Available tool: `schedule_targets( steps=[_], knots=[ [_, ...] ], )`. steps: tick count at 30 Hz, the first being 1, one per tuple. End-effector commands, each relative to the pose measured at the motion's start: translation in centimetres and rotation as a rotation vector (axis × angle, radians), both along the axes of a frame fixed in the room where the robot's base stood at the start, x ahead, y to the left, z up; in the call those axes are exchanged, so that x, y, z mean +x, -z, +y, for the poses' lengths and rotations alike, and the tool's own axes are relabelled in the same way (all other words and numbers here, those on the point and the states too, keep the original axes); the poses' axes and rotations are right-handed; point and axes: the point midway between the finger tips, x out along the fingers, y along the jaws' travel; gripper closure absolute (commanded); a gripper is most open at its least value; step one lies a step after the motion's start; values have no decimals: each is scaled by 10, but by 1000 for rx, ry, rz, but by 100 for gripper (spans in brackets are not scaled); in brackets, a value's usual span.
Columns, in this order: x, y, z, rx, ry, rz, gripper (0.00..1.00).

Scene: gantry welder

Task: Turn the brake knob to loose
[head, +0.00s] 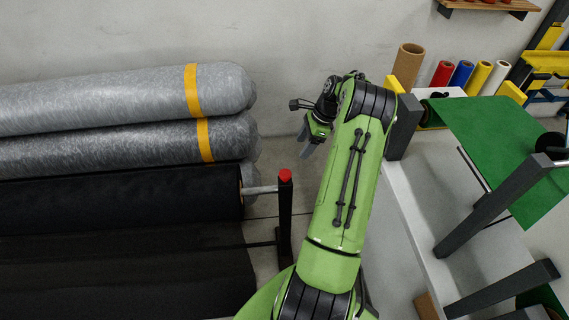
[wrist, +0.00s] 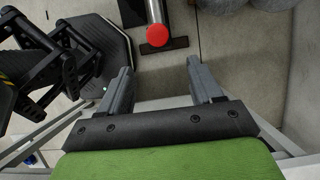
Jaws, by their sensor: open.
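A red round knob (head: 285,175) tops a black upright post at the right end of the lowest, black roll. I take it for the brake knob; its setting cannot be read. It also shows red in the wrist view (wrist: 157,36), at the top centre, beyond the fingertips and roughly midway between them. My gripper (head: 304,142) is above and slightly right of the knob in the head view, near the wall. In the wrist view my gripper (wrist: 159,66) has its two grey fingers spread apart, empty, and not touching the knob.
Grey rolls with yellow bands (head: 200,135) lie stacked at left above the black roll (head: 120,205). A green sheet (head: 500,140) hangs over a frame at right. Coloured rolls (head: 460,75) stand behind it. Bare floor shows around the post.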

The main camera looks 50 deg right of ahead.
Motion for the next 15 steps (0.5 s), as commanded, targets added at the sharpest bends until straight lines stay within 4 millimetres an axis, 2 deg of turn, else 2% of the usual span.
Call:
schedule_targets(
  steps=[15],
  knots=[
    [29, 113, 37, 3, -6, 4, 35]
  ],
)
